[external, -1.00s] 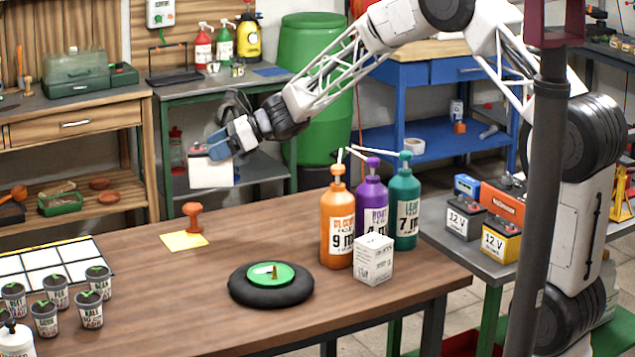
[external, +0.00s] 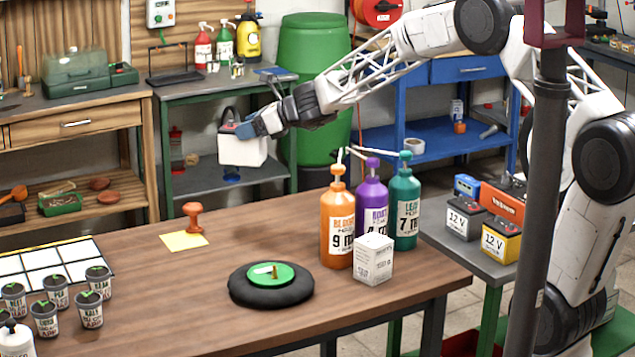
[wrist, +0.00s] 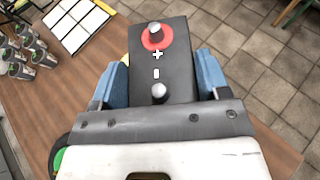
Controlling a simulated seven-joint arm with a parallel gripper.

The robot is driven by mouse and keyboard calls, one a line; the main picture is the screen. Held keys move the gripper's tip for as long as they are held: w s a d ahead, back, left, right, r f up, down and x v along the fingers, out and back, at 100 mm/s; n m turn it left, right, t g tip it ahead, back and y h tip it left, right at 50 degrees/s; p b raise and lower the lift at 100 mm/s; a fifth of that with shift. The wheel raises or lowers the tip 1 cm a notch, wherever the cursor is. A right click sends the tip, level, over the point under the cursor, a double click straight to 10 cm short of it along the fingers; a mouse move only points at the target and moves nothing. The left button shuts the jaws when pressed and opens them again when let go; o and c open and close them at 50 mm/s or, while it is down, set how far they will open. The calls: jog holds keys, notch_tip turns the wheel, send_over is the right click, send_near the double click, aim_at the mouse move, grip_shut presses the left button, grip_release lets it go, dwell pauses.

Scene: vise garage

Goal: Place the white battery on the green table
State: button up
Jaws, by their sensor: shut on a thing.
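The white battery (external: 243,152) has a white body and a dark top with a handle. It is upright in the air, beyond the brown table's far edge, in front of the green table. My gripper (external: 246,127) is shut on its top part. In the wrist view, the blue fingers of my gripper (wrist: 160,78) clasp both sides of the battery's dark top (wrist: 174,60), with two terminals and a red ring showing. The green table (external: 178,95) stands at the back, with a dark top and a lower shelf. The battery hides part of that shelf.
Sprayers, small jars and a black rack (external: 178,78) stand on the green table. A green barrel (external: 316,75) is to its right. The brown table (external: 190,285) holds pump bottles, a white box (external: 373,260) and cups. Two batteries sit on the right-hand table (external: 487,262).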

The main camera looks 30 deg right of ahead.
jog(key=d+r+m+t+h, duration=0.1)
jog(key=d+m+h, duration=0.3)
jog(key=d, duration=0.7)
jog(key=s+d+r+m+t+h, duration=0.1)
jog(key=d+m+h, duration=0.4)
jog(key=d, duration=0.6)
jog(key=shift+d+r+m+t+h, duration=0.25)
jog(key=shift+r+t+h, duration=0.3)
jog(key=shift+t, duration=0.65)
jog(key=shift+s+a+f, duration=0.1)
jog(key=s+a+f+n+g+y, duration=0.2)
jog(key=s+a, duration=0.5)
jog(key=a, duration=0.7)
jog(key=s+a+f+n+g+y, duration=0.3)
jog(key=s+a+n+y, duration=0.3)
jog(key=a, duration=0.9)
jog(key=s+a+f+n+g+y, duration=0.3)
jog(key=s+a, duration=0.5)
jog(key=a, duration=0.6)
jog(key=shift+a+f+n+y, duration=0.2)
jog(key=shift+f+n+y, duration=0.45)
jog(key=shift+n, duration=0.6)
jog(key=shift+f, duration=2.85)
